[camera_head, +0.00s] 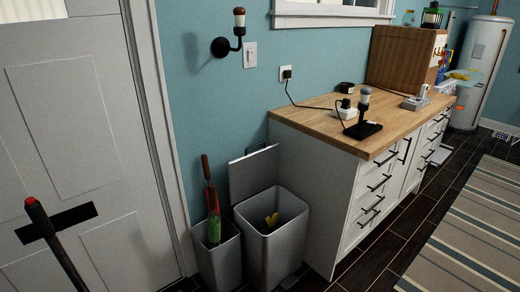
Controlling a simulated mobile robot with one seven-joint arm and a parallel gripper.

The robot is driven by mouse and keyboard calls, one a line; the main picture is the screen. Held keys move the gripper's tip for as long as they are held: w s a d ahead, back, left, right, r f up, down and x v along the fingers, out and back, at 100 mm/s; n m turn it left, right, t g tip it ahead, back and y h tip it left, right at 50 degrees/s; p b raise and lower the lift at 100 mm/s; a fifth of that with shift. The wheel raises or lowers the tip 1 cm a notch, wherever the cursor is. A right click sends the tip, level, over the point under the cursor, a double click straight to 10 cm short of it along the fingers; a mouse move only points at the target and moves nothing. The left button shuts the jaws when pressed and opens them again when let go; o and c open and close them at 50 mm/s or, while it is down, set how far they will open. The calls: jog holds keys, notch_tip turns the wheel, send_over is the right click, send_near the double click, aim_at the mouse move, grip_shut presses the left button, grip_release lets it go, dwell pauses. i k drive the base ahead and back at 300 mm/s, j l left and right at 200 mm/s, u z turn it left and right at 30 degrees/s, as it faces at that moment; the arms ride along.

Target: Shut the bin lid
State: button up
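The bin (270,248) is a grey, square-topped container standing on the dark floor between a smaller grey container and the white cabinet. Its lid (253,172) is open, raised steeply at the back near the blue wall. A yellow item (271,220) shows inside the bin through the open top. My gripper is not in view, so whether it is open or shut does not show.
The smaller grey container (217,262) holds a green item (213,215) with a brown handle. A wood-topped white cabinet (318,200) stands close on the right. A dark pole with a reddish end (58,250) is at lower left, before the door (85,110). A striped rug (470,240) lies right.

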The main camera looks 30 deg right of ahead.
aim_at(251, 174)
jog(key=z, duration=0.85)
jog(key=i+z, duration=0.15)
jog(key=i, duration=0.3)
jog(key=i+j+z, duration=0.1)
jog(key=i, duration=0.35)
jog(key=i+j+z, duration=0.15)
jog(key=i, duration=0.25)
jog(key=i+j+z, duration=0.1)
jog(key=i+j, duration=0.2)
jog(key=i, duration=0.15)
